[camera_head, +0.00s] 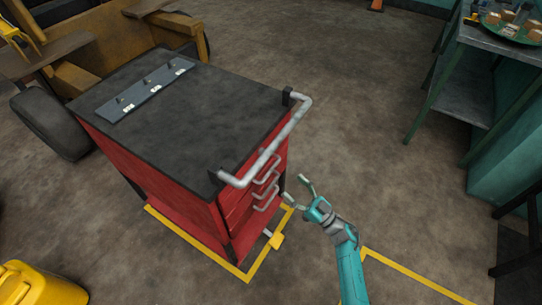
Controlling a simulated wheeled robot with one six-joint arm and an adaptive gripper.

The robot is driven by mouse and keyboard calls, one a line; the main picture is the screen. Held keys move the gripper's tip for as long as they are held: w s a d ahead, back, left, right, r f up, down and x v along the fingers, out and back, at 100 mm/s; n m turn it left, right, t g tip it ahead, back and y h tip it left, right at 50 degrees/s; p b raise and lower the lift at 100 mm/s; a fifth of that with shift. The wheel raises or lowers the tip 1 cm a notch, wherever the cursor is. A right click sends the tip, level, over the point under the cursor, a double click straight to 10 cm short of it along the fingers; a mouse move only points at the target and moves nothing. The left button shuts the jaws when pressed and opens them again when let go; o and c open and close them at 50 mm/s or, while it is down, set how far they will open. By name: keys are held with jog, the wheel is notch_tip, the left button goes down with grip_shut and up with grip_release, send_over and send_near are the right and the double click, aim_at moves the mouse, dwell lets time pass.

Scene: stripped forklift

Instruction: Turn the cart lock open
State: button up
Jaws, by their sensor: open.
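The red tool cart (173,188) with a black top stands left of centre. A grey push handle (267,153) runs along its right edge above several drawer pulls. My gripper (296,188) is open and empty, just right of the drawer front at the height of the lower pulls in the picture. Its two fingers point up and left, and no contact with the cart shows. A small yellow piece with a grey bar (276,240) shows low at the cart's front; I cannot tell whether it is the cart lock. No other lock is clear.
A strip with several small knobs (146,91) lies on the cart top. Yellow floor lines surround the cart base. A forklift with a black wheel (50,124) is behind left, a yellow container (40,284) lower left, a green table (514,36) upper right. Floor between is clear.

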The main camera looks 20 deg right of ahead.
jog(key=shift+n+g+y, duration=0.6)
jog(key=shift+g+y, duration=0.2)
jog(key=shift+g, duration=0.1)
jog(key=w+a+r, duration=0.1)
jog(key=w, duration=0.2)
jog(key=w+a+r, duration=0.1)
jog(key=w+r, duration=0.1)
jog(key=w, duration=0.2)
jog(key=w+a+r, duration=0.1)
jog(key=w+a, duration=0.1)
jog(key=w, duration=0.2)
jog(key=shift+w+r, duration=0.2)
jog(key=shift+r, duration=0.1)
jog(key=c, duration=1.2)
